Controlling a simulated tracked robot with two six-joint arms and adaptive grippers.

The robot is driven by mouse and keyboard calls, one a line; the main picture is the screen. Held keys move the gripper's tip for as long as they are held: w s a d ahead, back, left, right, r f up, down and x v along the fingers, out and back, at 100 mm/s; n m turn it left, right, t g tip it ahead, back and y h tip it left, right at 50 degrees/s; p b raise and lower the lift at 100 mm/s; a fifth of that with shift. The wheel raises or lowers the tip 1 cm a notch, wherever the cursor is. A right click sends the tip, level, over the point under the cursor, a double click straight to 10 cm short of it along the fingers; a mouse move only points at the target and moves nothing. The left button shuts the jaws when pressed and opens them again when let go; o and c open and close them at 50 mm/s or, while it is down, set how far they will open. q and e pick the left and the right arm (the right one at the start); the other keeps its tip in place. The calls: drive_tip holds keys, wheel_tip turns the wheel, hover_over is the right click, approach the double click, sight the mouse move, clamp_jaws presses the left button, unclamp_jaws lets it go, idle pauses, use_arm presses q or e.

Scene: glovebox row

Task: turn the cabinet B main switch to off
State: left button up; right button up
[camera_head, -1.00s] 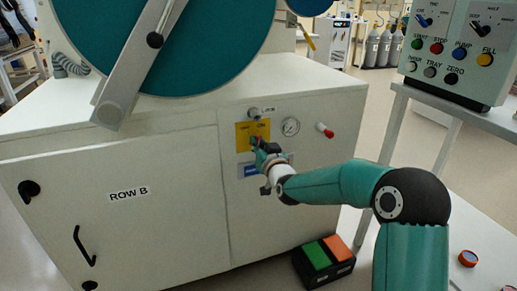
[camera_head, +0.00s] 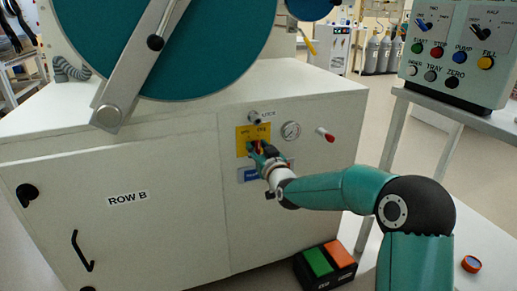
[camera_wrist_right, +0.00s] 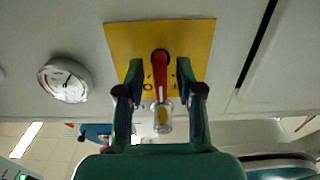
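The main switch is a red handle (camera_wrist_right: 161,75) on a yellow plate (camera_wrist_right: 118,40); the plate also shows in the head view (camera_head: 241,134) on the front of the white cabinet marked ROW B (camera_head: 150,230). My right gripper (camera_wrist_right: 160,78) is at the plate, its two fingers on either side of the handle. A gap shows between each finger and the handle, so it is open around it. In the head view my right gripper (camera_head: 256,148) covers most of the switch. The plate's lettering is too small or hidden to read surely. My left gripper is out of view.
A round gauge (camera_head: 291,130) and a red-tipped knob (camera_head: 326,134) sit right of the plate. A green-and-orange pedal box (camera_head: 325,262) stands on the floor. A button panel (camera_head: 460,55) is at the right.

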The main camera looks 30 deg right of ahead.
drive_tip(key=shift+s, duration=0.15)
drive_tip(key=v, duration=1.1)
drive_tip(key=shift+s, duration=0.35)
drive_tip(key=shift+f, duration=0.1)
